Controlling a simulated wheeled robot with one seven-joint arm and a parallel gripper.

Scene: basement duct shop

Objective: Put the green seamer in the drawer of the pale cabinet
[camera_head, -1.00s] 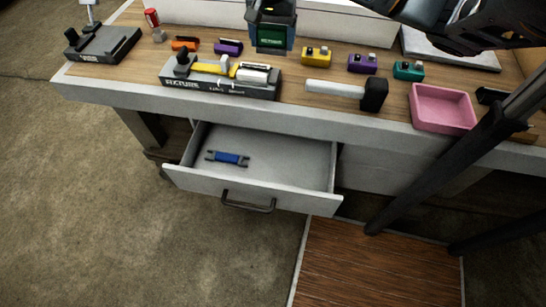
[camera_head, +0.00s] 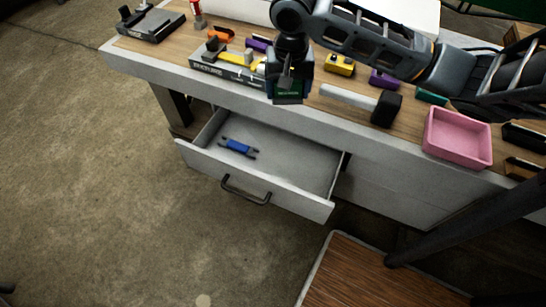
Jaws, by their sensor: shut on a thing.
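My gripper (camera_head: 288,80) points down in front of the bench's front edge, above the back part of the open drawer. It is shut on a dark green piece with a small pale label, which I take for the green seamer (camera_head: 288,93); its shape is mostly hidden between the fingers. The drawer (camera_head: 290,190) of the pale cabinet (camera_head: 390,180) is pulled out below the bench top. A blue double-ended tool (camera_head: 239,147) lies in its left part. The rest of the drawer floor is bare.
On the bench top (camera_head: 130,45) stand a labelled fixture (camera_head: 222,71), a black-headed mallet (camera_head: 386,108), a pink tray (camera_head: 458,140), yellow (camera_head: 340,64) and purple (camera_head: 383,79) blocks, and a teal block (camera_head: 432,97). A wood-topped surface (camera_head: 370,275) stands at the lower right.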

